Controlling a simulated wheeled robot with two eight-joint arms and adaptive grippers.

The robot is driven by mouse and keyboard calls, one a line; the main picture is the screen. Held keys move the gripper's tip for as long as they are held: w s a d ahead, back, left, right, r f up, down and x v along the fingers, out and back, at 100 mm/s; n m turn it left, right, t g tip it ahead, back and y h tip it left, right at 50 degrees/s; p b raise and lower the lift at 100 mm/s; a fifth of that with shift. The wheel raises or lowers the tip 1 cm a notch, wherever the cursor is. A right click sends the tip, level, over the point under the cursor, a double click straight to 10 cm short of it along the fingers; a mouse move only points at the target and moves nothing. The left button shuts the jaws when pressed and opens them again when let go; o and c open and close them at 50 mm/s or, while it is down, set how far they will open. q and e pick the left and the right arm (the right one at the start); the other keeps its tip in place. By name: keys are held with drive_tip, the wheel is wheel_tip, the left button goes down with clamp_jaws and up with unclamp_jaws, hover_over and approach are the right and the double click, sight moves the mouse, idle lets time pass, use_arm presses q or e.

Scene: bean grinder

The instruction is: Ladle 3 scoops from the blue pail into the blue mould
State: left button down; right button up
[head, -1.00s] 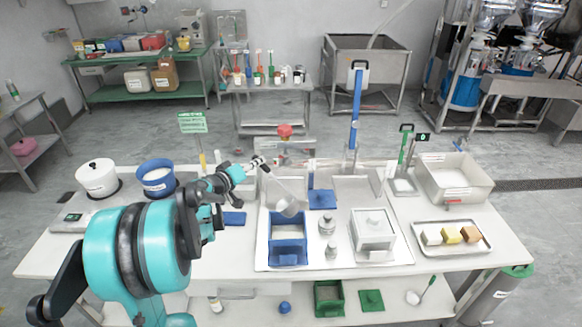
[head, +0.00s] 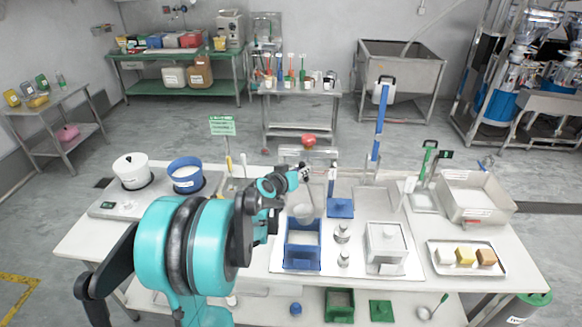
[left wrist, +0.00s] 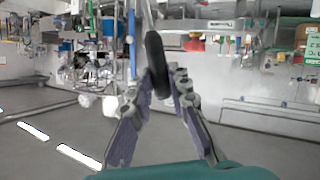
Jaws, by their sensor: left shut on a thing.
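My left gripper (head: 303,171) is shut on the ladle's dark handle, which stands between the two fingers in the left wrist view (left wrist: 157,65). The ladle's pale bowl (head: 304,210) hangs below the gripper, just above and behind the blue mould (head: 303,262). The mould sits on a white tray and shows pale material inside. I cannot tell whether the bowl holds anything. The blue pail (head: 186,180) stands upright at the left of the table with white contents. My right gripper is not in view.
A white pail (head: 132,172) stands left of the blue one. A blue lid (head: 340,209), steel weights (head: 342,233) and a white lidded mould (head: 387,245) are right of the blue mould. Farther right are a tray of blocks (head: 466,270) and a steel bin (head: 475,198).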

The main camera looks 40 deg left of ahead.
use_arm(q)
drive_tip(key=d, duration=0.1)
drive_tip(key=w+d+r+m+p, duration=0.1)
drive_tip(key=d, duration=0.1)
drive_tip(key=d+m+y, duration=0.1)
drive_tip(key=d, duration=0.1)
drive_tip(key=shift+w+r+g+p, duration=0.2)
drive_tip(key=shift+w+g+p, duration=0.1)
drive_tip(key=shift+p, duration=0.1)
drive_tip(key=shift+f, duration=0.1)
